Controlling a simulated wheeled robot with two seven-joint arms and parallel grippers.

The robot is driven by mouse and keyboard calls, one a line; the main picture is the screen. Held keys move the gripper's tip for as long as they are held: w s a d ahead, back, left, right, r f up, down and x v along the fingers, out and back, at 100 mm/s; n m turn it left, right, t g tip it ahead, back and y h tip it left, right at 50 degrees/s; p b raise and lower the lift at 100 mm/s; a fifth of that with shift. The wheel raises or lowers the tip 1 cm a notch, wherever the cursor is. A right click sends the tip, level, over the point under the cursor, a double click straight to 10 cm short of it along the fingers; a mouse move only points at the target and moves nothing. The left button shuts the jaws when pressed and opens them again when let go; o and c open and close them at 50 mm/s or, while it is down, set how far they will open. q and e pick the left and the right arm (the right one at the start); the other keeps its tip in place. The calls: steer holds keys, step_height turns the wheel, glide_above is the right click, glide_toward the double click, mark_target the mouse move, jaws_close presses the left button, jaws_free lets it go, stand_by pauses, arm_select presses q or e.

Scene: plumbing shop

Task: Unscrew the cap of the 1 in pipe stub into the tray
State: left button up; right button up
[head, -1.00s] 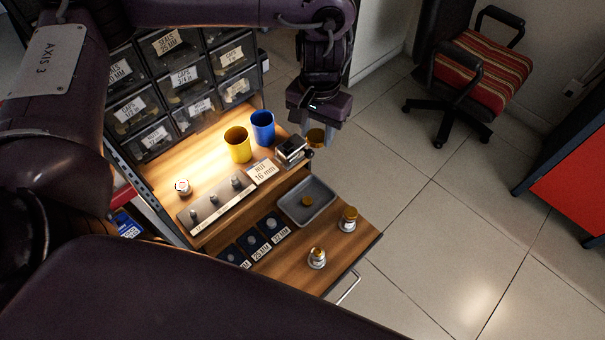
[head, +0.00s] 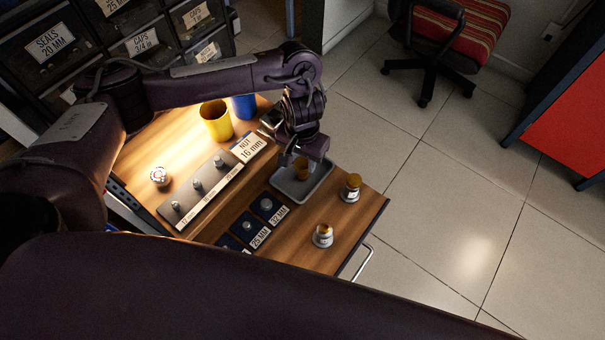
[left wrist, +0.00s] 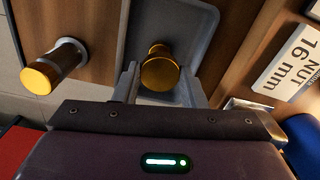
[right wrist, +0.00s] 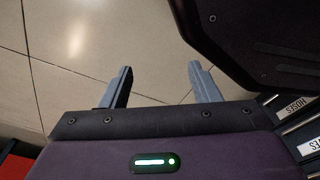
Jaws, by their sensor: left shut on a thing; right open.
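My left gripper (head: 301,164) is shut on a brass cap (left wrist: 160,74) and holds it over the grey tray (head: 322,172). In the left wrist view the cap sits between the fingers, with the tray (left wrist: 196,22) behind it. Another brass piece shows partly behind the held cap. My right gripper (right wrist: 160,78) is open and empty above the floor.
A yellow cup (head: 216,121) and blue cup (head: 244,106) stand behind, left of the tray. A "NUT 16 mm" sign (head: 248,147) and a strip with several fittings (head: 208,190) lie left. Dark labelled plates (head: 252,228) lie in front. Open floor lies right.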

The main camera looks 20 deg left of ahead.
mark_target(302, 164)
arm_select(q)
step_height(302, 164, down, 2)
steer(key=shift+f+b, duration=0.1)
steer(key=shift+b, duration=0.25)
steer(key=shift+f+b, duration=0.3)
steer(key=shift+f, duration=1.1)
steer(key=o, duration=1.1)
arm_select(e)
steer(key=w, duration=0.1)
steer(key=w+r, duration=0.1)
steer(key=w, duration=0.1)
steer(key=shift+w+a+r, duration=0.2)
steer(key=shift+a, duration=0.1)
arm_select(q)
steer(key=shift+r, duration=0.1)
